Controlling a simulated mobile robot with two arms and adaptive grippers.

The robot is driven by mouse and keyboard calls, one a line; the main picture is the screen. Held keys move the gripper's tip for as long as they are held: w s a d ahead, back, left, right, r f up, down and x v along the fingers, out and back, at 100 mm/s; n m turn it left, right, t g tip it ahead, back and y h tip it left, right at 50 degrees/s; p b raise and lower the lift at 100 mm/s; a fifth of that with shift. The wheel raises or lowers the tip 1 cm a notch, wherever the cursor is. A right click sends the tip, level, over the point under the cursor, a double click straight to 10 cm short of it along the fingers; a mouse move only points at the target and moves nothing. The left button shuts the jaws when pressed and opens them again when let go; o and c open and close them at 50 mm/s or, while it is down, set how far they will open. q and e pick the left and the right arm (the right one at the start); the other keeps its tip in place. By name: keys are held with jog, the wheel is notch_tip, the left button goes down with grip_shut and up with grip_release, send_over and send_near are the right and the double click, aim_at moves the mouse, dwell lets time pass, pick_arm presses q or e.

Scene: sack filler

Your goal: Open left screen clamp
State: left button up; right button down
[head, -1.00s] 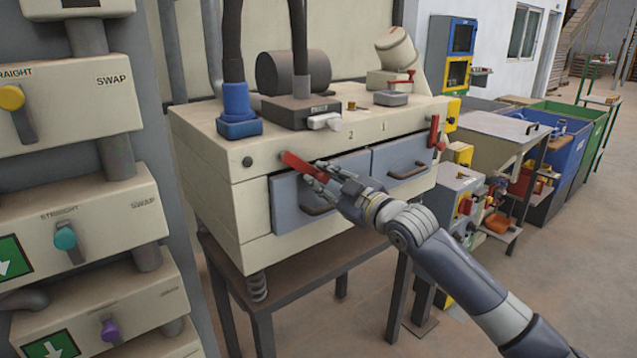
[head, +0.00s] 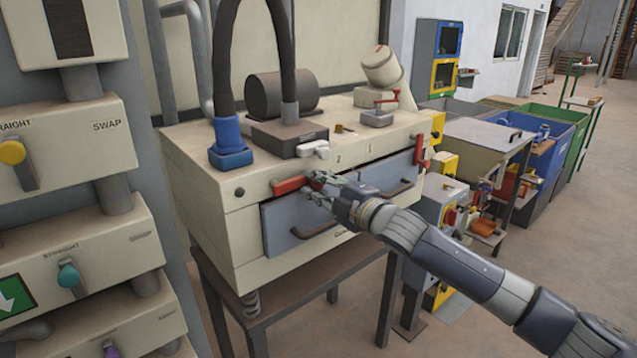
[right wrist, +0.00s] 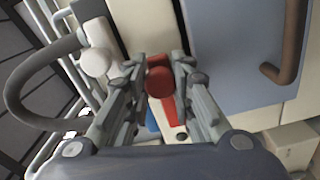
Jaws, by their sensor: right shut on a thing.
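The left screen clamp (head: 288,186) is a red lever on the front of the cream sifter box, above the left grey drawer front (head: 285,232). It lies nearly level, its free end toward the right. My right gripper (head: 318,183) is shut on that free end. In the right wrist view the red lever (right wrist: 163,95) with its rounded end sits between the two fingers (right wrist: 160,82). The right screen clamp (head: 420,155) is a similar red lever, standing upright at the box's right end. My left gripper is not in view.
On the box top (head: 200,140) stand a blue hose fitting (head: 230,150), a dark motor and a small red-handled valve (head: 385,100). A control panel with coloured knobs (head: 68,275) is close on the left. Blue and green bins (head: 560,155) stand at the right.

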jog(key=shift+w+r, duration=0.1)
jog(key=shift+r, duration=0.2)
jog(key=c, duration=1.3)
grip_release()
jog(key=shift+c, duration=0.2)
jog(key=shift+w+f, duration=0.1)
jog(key=shift+f, duration=0.1)
jog(key=v, duration=1.2)
